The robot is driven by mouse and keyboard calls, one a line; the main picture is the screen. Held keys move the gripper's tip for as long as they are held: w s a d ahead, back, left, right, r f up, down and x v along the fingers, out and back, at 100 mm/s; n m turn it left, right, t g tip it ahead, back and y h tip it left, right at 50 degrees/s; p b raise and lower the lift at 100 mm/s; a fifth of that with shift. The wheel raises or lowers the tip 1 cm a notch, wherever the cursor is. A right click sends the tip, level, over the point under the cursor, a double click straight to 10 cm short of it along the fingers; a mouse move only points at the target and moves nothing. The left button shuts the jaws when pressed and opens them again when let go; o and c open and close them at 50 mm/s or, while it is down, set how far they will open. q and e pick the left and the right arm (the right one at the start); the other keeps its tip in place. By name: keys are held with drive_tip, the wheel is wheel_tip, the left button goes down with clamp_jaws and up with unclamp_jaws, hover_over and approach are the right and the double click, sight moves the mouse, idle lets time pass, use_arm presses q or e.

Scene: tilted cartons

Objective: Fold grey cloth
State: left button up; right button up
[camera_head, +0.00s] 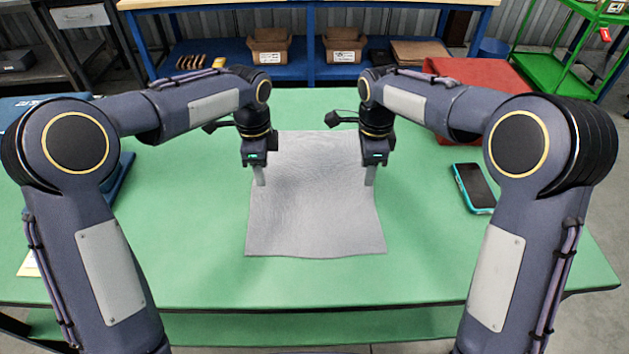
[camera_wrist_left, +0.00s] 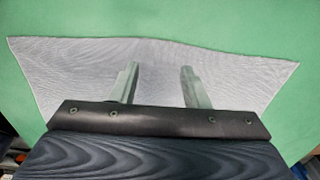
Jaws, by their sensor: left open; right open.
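The grey cloth (camera_head: 315,205) lies spread out and mostly flat on the green table, with no fold visible. My left gripper (camera_head: 260,178) is at the cloth's left edge, fingers pointing down. In the left wrist view the cloth (camera_wrist_left: 90,70) fills the middle, and my left gripper (camera_wrist_left: 158,82) shows two fingers apart with only cloth surface between them. My right gripper (camera_head: 369,178) is at the cloth's right edge, pointing down and open. I cannot tell whether the fingertips touch the cloth. Parts of the cloth's far side are hidden behind the grippers.
The green table (camera_head: 200,270) is clear in front of the cloth. A phone in a teal case (camera_head: 474,188) lies to the right. A red object (camera_head: 480,75) is at the back right, partly behind my right arm. A blue object (camera_head: 125,175) lies at the left, partly hidden by my left arm.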

use_arm(q)
drive_tip(key=shift+f, duration=0.95)
use_arm(e)
drive_tip(key=shift+f, duration=0.9)
use_arm(q)
drive_tip(key=shift+f, duration=0.15)
use_arm(e)
drive_tip(key=shift+f, duration=0.15)
use_arm(q)
drive_tip(key=shift+s, duration=0.1)
clamp_jaws()
use_arm(e)
clamp_jaws()
